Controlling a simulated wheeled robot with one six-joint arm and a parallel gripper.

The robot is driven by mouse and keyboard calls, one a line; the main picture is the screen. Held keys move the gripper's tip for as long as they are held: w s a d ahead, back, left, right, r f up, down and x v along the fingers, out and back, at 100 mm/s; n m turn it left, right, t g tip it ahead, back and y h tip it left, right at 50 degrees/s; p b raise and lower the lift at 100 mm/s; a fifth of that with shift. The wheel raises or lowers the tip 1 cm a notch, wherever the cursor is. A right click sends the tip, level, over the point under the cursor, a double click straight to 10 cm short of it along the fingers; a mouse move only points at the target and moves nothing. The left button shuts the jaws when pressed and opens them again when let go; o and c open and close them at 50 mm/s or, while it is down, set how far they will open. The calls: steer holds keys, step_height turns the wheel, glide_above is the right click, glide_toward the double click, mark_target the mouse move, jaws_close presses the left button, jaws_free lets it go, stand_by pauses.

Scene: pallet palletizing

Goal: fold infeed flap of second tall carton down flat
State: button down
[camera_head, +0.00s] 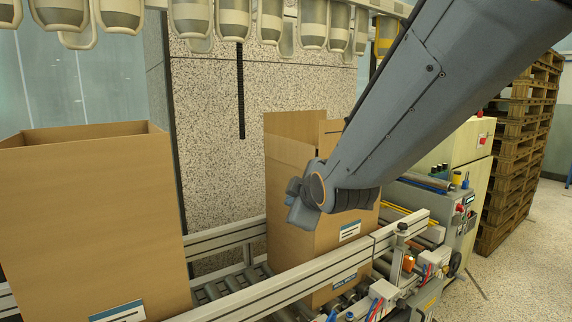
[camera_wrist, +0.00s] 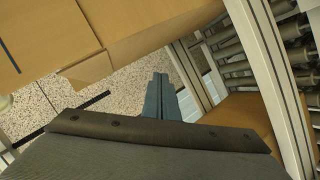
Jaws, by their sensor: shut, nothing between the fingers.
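A tall brown carton (camera_head: 284,222) stands upright on the conveyor in the middle of the head view, with a white and blue label low on its front. A flap (camera_head: 293,124) stands up at its back, and a smaller flap (camera_head: 331,127) stands at its right, partly behind my arm. My gripper (camera_head: 300,212) is in front of the carton's upper part; contact cannot be told. In the wrist view its fingers (camera_wrist: 160,93) are together and empty. A brown carton panel with a folded edge (camera_wrist: 150,35) shows beyond and above them. My arm hides the carton's right top.
Another tall open carton (camera_head: 85,215) stands at the left. Conveyor rails (camera_head: 300,283) run along the front, with sensors and fittings (camera_head: 400,262) at the right. A stone-faced column (camera_head: 215,110) stands behind. Stacked pallets (camera_head: 515,150) are at the far right.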

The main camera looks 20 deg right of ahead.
mark_target(286, 143)
steer(key=w+a+r+n+t+y+p, duration=0.1)
steer(key=w+r+n+t, duration=0.3)
steer(key=r, duration=0.7)
steer(key=n+t+p, duration=0.1)
steer(key=n, duration=0.1)
steer(key=shift+a+n+t, duration=0.2)
steer(key=shift+n+t, duration=0.1)
steer(key=p, duration=0.4)
steer(key=shift+w+f+p, duration=0.1)
steer(key=shift+w+p, duration=0.25)
steer(key=shift+w, duration=0.05)
steer(key=shift+w+d+f+p, duration=0.1)
steer(key=shift+w+d+p, duration=0.5)
steer(key=shift+w, duration=0.9)
steer(key=shift+w+d+f+p, duration=0.1)
steer(key=shift+w+d+p, duration=0.55)
steer(key=shift+w, duration=0.8)
steer(key=shift+w+d+p, duration=0.45)
steer(key=shift+w+p, duration=0.25)
steer(key=shift+w, duration=0.8)
